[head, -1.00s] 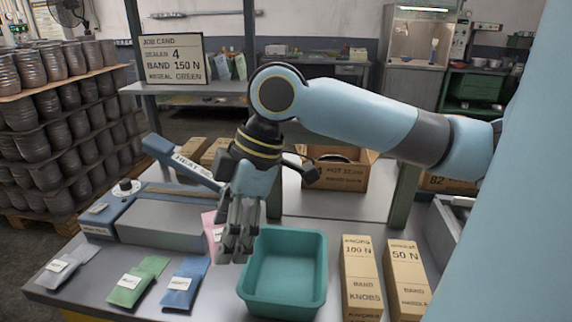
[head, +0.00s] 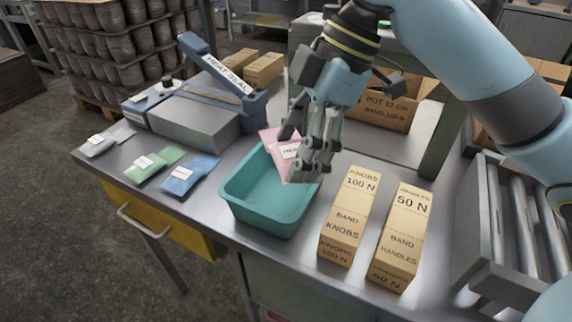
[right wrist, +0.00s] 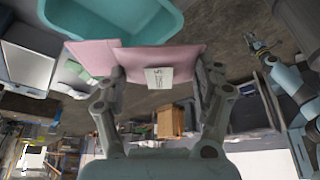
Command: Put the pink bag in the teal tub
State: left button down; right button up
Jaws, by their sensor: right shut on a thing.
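The pink bag (head: 288,152), with a white label, is held in my right gripper (head: 312,165). In the head view the bag overlaps the far right part of the teal tub (head: 238,212); its height above the rim is hard to tell. The tub stands on the grey table and the visible part of its inside is empty. In the right wrist view the bag (right wrist: 185,58) spans between both fingers of the right gripper (right wrist: 162,85), with the tub (right wrist: 110,42) beyond it. My left gripper (right wrist: 262,50) shows small at the right of that view; its jaws are unclear.
A heat sealer (head: 205,115) stands left of the tub. Blue (head: 190,175), green (head: 153,163) and grey bags lie at the table's left. Cartons of knobs (head: 345,215) and handles (head: 402,230) stand right of the tub. Rollers (head: 505,230) are at the right.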

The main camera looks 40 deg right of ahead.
jog(key=w+f, duration=0.1)
jog(key=w, duration=0.2)
jog(key=w+d+f, duration=0.1)
jog(key=shift+w+f, duration=0.2)
jog(key=shift+f, duration=2.1)
jog(key=shift+f, duration=0.6)
jog(key=o, duration=1.2)
jog(key=shift+o, duration=0.2)
send_near(283, 143)
jog(key=f, duration=0.1)
jog(key=w+d+f, duration=0.1)
jog(key=d+f, duration=0.1)
jog(key=f, duration=0.1)
jog(key=shift+w+d, duration=0.15)
jog(key=shift+w, duration=0.25)
jog(key=shift+f, duration=0.1)
